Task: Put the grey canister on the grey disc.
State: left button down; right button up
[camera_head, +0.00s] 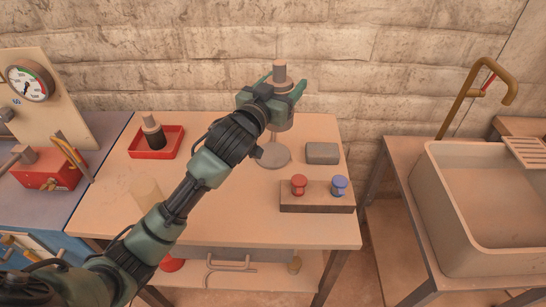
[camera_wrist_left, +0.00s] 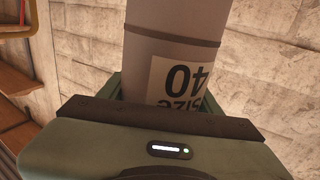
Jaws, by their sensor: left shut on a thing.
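My left gripper (camera_head: 285,92) is shut on the grey canister (camera_head: 280,72). The canister is upright, and its lower part shows below the fingers. In the left wrist view the canister (camera_wrist_left: 172,45) fills the space beyond the palm, with a dark band and a pale label reading "Size 40" upside down. The grey disc (camera_head: 274,156) lies on the table below the canister in the head view, partly hidden by my arm. The canister appears raised above it; the exact gap is hard to tell. My right gripper is not in view.
A grey block (camera_head: 322,153) stands right of the disc. A base (camera_head: 316,205) with a red knob and a blue knob is in front. A red tray (camera_head: 155,142) holds a dark bottle at left. A sink (camera_head: 480,210) is at right.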

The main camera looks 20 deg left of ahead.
pick_arm(q)
jog(key=w+a+r, duration=0.3)
jog(key=w+r, duration=0.1)
jog(key=shift+n+y, duration=0.3)
jog(key=shift+d+f+b, duration=0.1)
jog(key=shift+f+b, duration=0.45)
jog(key=shift+f, duration=9.15)
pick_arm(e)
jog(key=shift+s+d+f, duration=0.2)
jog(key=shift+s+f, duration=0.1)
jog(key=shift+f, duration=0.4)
pick_arm(q)
jog(key=shift+f, duration=0.1)
jog(key=shift+c, duration=1.6)
grip_release()
jog(key=shift+s, duration=0.1)
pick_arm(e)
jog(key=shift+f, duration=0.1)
